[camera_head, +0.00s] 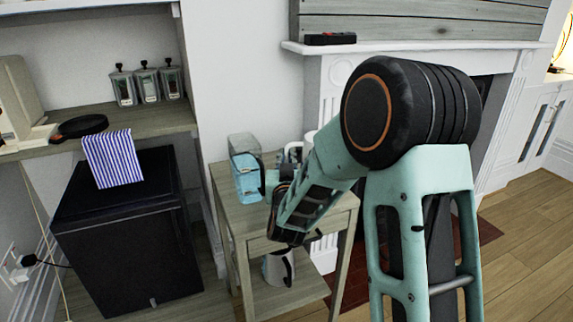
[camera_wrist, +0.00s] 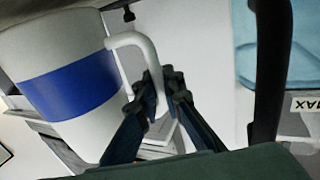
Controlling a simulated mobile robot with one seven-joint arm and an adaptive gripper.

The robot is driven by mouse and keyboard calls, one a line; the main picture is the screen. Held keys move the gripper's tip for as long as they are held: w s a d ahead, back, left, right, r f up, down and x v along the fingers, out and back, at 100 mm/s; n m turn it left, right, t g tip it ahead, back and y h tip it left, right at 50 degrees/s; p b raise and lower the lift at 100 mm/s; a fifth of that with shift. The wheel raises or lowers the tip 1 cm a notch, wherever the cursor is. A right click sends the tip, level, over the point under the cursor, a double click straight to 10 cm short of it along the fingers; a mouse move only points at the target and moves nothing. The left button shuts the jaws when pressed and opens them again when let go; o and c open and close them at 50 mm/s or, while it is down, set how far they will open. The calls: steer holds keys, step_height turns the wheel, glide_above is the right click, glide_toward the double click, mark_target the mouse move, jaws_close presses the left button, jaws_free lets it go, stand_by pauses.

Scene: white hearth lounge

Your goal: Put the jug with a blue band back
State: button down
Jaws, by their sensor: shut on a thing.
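The white jug with a blue band (camera_wrist: 72,92) fills the left of the wrist view, appearing tilted there. Its white handle (camera_wrist: 142,48) points toward my gripper (camera_wrist: 158,92). The dark fingers are closed on the lower part of the handle. In the head view my arm hides most of the gripper and jug; white parts behind the arm above the side table (camera_head: 240,222) may belong to the jug. I cannot tell there whether the jug touches the tabletop.
A clear pitcher with blue contents (camera_head: 246,178) stands on the table's back left; its side also shows in the wrist view (camera_wrist: 305,45). Another jug (camera_head: 277,268) is on the lower shelf. A black cabinet (camera_head: 128,240) with a striped cloth (camera_head: 112,160) stands left. The fireplace mantel (camera_head: 430,46) is behind.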

steer(key=shift+f, duration=0.5)
steer(key=shift+f+b, duration=0.25)
steer(key=shift+b, duration=0.1)
steer(key=c, duration=2.1)
jaws_free()
steer(key=shift+r, duration=0.1)
steer(key=shift+s+r+p, duration=0.1)
steer(key=shift+s+p, duration=0.05)
steer(key=shift+p, duration=0.3)
steer(key=s, duration=0.8)
steer(key=s+a+p, duration=0.1)
steer(key=s, duration=0.2)
steer(key=shift+s, duration=0.4)
